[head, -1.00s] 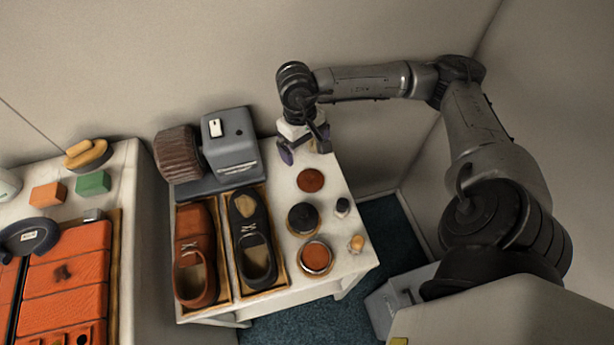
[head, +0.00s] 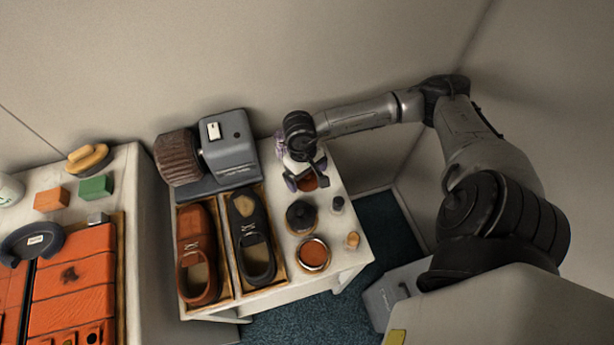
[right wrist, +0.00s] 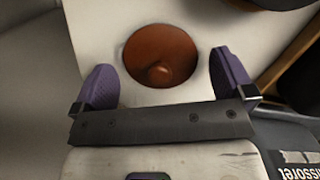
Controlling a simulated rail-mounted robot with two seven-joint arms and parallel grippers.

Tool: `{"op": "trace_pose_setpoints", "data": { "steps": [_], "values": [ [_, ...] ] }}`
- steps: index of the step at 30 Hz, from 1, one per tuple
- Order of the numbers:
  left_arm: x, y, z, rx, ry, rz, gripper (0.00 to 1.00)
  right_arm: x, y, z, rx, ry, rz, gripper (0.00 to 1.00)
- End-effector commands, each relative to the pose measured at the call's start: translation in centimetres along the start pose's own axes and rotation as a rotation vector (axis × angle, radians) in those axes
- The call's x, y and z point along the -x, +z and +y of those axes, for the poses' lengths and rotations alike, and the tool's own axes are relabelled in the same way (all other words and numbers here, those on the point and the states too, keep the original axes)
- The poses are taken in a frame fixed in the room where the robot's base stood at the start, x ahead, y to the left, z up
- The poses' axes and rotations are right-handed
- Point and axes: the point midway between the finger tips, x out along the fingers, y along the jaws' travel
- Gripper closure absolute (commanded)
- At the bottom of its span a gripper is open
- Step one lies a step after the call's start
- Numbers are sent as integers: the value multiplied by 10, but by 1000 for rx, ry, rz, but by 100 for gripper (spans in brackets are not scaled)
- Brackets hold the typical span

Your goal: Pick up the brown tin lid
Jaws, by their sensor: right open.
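The brown tin lid (right wrist: 160,54) is a round disc with a small knob, lying on the white table. In the right wrist view it sits between and just beyond the two purple fingertips. In the head view the lid (head: 310,183) is partly hidden by my right gripper (head: 304,186), which hangs above it pointing down. My right gripper (right wrist: 160,85) is open and empty, with one finger on each side of the lid's near edge. I cannot tell its exact height above the lid. My left gripper is not in view.
A grey machine (head: 228,145) with a brush roller stands left of the gripper. Two shoes (head: 197,265) lie in wooden trays.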

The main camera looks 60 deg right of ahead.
Motion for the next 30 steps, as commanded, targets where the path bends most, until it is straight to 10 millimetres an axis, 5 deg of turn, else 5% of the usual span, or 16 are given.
{"op": "trace_pose_setpoints", "data": {
  "steps": [10,24,30],
  "values": [
    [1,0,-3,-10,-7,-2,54,-6,0,0,0,-1,0,0],
    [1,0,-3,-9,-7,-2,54,-5,0,0,0,0,1,44],
    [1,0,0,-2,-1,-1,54,-5,0,0,0,0,1,44]
  ]
}}
